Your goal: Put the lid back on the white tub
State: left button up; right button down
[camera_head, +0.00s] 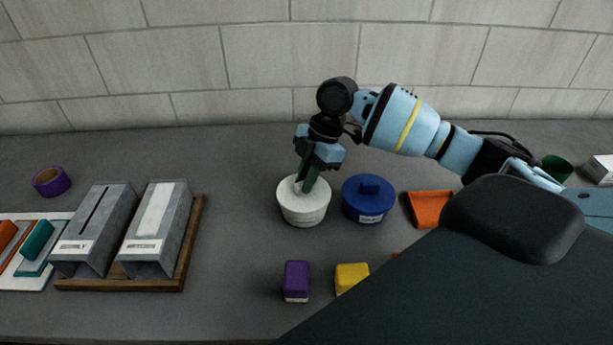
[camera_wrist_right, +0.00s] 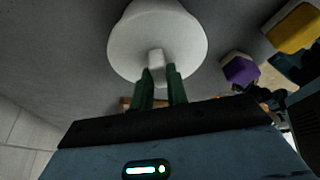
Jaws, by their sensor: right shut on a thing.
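The white tub (camera_head: 304,212) stands upright on the grey table, near the middle of the head view. A white lid (camera_head: 287,186) with a raised knob shows at its top; the lid also fills the top of the right wrist view (camera_wrist_right: 130,50). My right gripper (camera_head: 304,186) comes down from above, and its green fingers (camera_wrist_right: 160,82) are shut on the lid's knob. The lid is on or just over the tub's rim; I cannot tell whether it is fully seated. My left gripper is not in view.
A blue lidded tub (camera_head: 369,205) stands close to the right of the white tub, with an orange tray (camera_head: 428,208) beyond. A purple block (camera_head: 296,281) and a yellow block (camera_head: 351,276) lie in front. A wooden tray (camera_head: 186,270) with metal ducts is left.

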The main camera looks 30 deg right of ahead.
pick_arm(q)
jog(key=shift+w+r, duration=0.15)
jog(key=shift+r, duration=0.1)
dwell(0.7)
pick_arm(e)
jog(key=c, duration=0.8)
grip_release()
jog(key=shift+r+p, duration=1.05)
jog(key=shift+r, duration=1.35)
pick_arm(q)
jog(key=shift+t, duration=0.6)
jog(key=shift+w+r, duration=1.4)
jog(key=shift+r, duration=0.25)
pick_arm(e)
jog(key=shift+r, duration=1.05)
grip_shut()
